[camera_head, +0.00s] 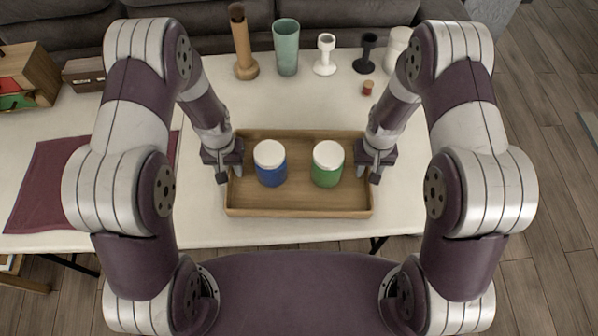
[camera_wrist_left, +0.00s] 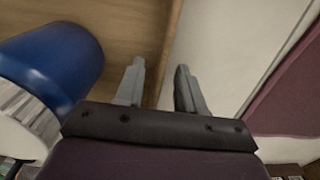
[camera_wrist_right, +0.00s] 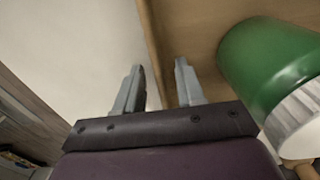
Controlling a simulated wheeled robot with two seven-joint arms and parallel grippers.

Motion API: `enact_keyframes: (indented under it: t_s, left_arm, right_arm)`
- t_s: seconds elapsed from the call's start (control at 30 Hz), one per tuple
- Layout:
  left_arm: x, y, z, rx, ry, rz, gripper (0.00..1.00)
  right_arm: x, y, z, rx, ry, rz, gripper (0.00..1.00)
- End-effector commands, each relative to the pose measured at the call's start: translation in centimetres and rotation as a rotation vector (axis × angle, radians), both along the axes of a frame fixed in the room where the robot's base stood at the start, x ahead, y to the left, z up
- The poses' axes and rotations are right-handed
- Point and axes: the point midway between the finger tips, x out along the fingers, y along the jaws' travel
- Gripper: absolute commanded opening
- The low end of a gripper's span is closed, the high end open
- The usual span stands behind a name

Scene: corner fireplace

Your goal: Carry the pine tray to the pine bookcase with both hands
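The pine tray (camera_head: 298,205) sits on the white table near its front edge. It holds a blue jar (camera_head: 271,170) and a green jar (camera_head: 327,170), both upright with white lids. My left gripper (camera_head: 230,172) is at the tray's left wall, its fingers apart on either side of that wall (camera_wrist_left: 166,60). My right gripper (camera_head: 370,172) is at the right wall, its fingers likewise apart around that wall (camera_wrist_right: 156,50). Gaps show between fingers and wall in both wrist views. I cannot make out the pine bookcase in any view.
Behind the tray stand a brown bottle (camera_head: 242,45), a green glass (camera_head: 286,48), a white goblet (camera_head: 325,55) and a black goblet (camera_head: 367,55). A small red-topped piece (camera_head: 368,88) lies nearer. A maroon cloth (camera_head: 45,185) covers the table's left. Wooden floor (camera_head: 555,200) is open at right.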

Motion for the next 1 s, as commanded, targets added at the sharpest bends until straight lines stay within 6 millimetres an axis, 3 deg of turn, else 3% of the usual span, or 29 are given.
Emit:
enact_keyframes:
  t_s: [0.37,0.4,0.5,0.53,0.87,1.0]
  left_arm:
    - [0.0,0.0,-0.8,0.0,0.001,0.0,0.38]
    - [0.0,0.0,-0.8,0.0,0.001,0.0,0.35]
    - [0.0,0.0,-0.8,0.0,0.0,0.0,0.03]
    - [0.0,0.0,-0.8,0.0,0.0,0.0,0.0]
    - [0.0,0.0,-0.5,0.0,-0.001,0.0,0.0]
    - [0.0,0.0,0.8,0.0,-0.001,0.0,0.0]
  right_arm:
    - [0.0,0.0,-0.8,0.0,-0.002,0.0,0.38]
    - [0.0,0.0,-0.8,0.0,-0.002,0.0,0.35]
    - [0.0,0.0,-0.7,0.0,-0.001,0.0,0.03]
    - [0.0,0.0,-0.7,0.0,-0.001,0.0,0.0]
    - [0.1,0.0,-0.5,0.0,-0.002,0.0,0.0]
    - [0.1,0.0,0.8,0.0,-0.003,0.0,0.0]
